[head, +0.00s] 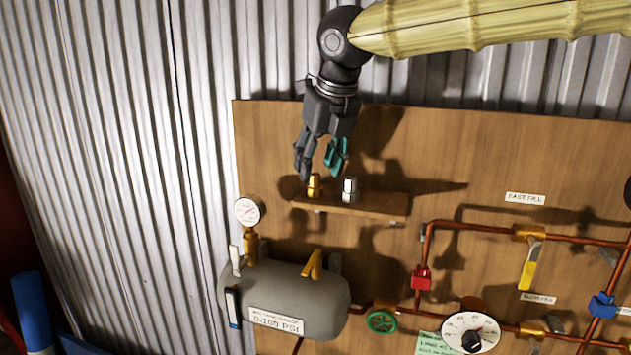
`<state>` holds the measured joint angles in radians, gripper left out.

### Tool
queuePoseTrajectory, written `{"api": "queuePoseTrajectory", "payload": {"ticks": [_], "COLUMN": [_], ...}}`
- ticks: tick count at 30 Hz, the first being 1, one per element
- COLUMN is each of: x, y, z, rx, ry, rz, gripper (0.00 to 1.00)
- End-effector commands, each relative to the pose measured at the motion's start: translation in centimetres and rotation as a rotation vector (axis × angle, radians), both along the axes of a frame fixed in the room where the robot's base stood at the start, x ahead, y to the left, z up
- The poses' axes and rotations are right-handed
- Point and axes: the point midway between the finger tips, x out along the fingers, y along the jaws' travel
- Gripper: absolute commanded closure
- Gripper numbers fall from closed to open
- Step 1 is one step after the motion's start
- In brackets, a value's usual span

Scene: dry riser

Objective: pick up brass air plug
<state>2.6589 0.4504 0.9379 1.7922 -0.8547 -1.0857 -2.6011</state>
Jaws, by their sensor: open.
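The brass air plug (314,186) is a small golden piece standing on the left part of a small wooden shelf (375,205). A silver plug (349,190) stands to its right on the same shelf. My gripper (320,172) hangs from above with its fingers pointing down. Its fingers are apart, one dark and one teal, and nothing shows between them. The fingertips appear just above the brass plug; how far they are from it in depth, I cannot tell.
A grey tank (285,300) with a pressure gauge (248,210) sits below left of the shelf. Copper pipes with a red valve (421,278), a yellow handle (527,268) and a blue valve (602,305) run along the right. The wooden board (450,150) above right of the shelf is clear.

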Motion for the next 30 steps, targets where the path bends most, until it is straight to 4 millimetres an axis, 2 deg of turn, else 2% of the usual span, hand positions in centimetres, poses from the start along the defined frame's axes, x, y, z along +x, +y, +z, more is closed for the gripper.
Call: {"api": "queuePoseTrajectory", "payload": {"ticks": [9,18,20,25,26,30], "x": [1.0,1.1,1.1,1.1,1.1,1.1], "y": [0.6,0.8,0.8,0.8,0.8,0.8], "z": [-3.0,-3.5,-3.5,-3.4,-3.4,-3.4], "rx": [-0.002,0.0,0.0,0.0,0.0,0.0], "ry": [0.002,0.001,0.001,0.001,0.001,0.001], "rz": [0.002,0.001,0.002,0.002,0.001,0.001], "gripper": [0.53,0.53,0.62,0.93,0.97,0.97]}}
